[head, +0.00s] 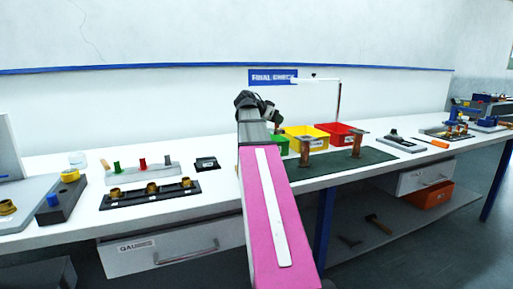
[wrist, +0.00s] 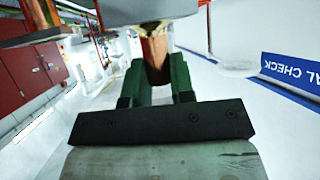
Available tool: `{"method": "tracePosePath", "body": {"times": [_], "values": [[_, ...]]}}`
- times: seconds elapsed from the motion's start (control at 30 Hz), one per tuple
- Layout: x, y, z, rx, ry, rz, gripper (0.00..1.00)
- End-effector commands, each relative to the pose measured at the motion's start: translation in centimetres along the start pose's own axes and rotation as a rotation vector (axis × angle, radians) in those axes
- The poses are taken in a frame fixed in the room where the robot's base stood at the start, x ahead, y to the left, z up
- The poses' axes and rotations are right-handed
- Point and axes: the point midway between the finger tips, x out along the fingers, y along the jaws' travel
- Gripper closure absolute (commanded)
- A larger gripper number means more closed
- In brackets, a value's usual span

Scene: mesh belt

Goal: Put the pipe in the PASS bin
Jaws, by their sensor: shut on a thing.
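My gripper (wrist: 155,75) is shut on a copper-coloured pipe (wrist: 154,48), seen between its green fingers in the wrist view. Its far end is cut off by a grey part at the top. In the head view, my dark gripper is up above the bench near the bins, mostly hidden by my own arm, with a bit of copper (head: 277,121) just below it. A green bin (head: 283,147) shows partly behind my arm. A yellow bin (head: 306,134) and a red bin (head: 341,134) stand to its right. I cannot read PASS on any bin.
Two copper-coloured pieces (head: 304,151) (head: 356,146) stand upright on a dark green mat (head: 335,166) in front of the bins. A lamp post (head: 339,100) rises behind the red bin. A FINAL CHECK sign (head: 272,77) hangs on the wall. Black fixtures (head: 150,193) lie left.

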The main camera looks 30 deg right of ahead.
Motion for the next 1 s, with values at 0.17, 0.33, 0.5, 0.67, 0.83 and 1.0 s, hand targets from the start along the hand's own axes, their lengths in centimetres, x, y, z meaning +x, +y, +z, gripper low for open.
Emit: {"method": "tracePosePath", "body": {"times": [0.17,0.33,0.5,0.67,0.83,1.0], "values": [[0.8,-1.4,0.9,-0.002,0.001,-0.001,1.00],[2.0,-4.7,2.3,-0.003,0.000,-0.001,1.00],[3.3,-8.0,3.9,-0.003,0.001,-0.001,1.00],[4.3,-10.5,5.1,-0.001,0.001,-0.001,1.00],[4.8,-11.6,5.7,0.000,0.002,-0.001,1.00],[5.2,-11.6,6.6,-0.001,0.001,-0.001,1.00]]}}
